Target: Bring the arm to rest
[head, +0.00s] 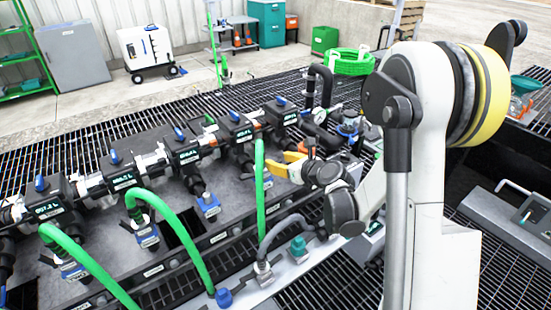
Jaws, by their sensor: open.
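My arm rises at the right of the head view, white with a yellow band at its upper joint. Its forearm reaches left and away from me. My gripper (284,162), with yellow-orange fingers, points left over the right part of the manifold (125,180). The fingers are apart and I see nothing between them. A green hose (260,180) stands upright just left of the fingers; I cannot tell whether they touch it. My arm hides part of the grating and fittings behind it.
Green hoses (160,215) arch over the front left. A coiled green hose (350,62) lies behind my arm. A grey console (515,215) is at the right. A white wheeled unit (147,50) stands at the back. Open grating (110,110) lies behind the manifold.

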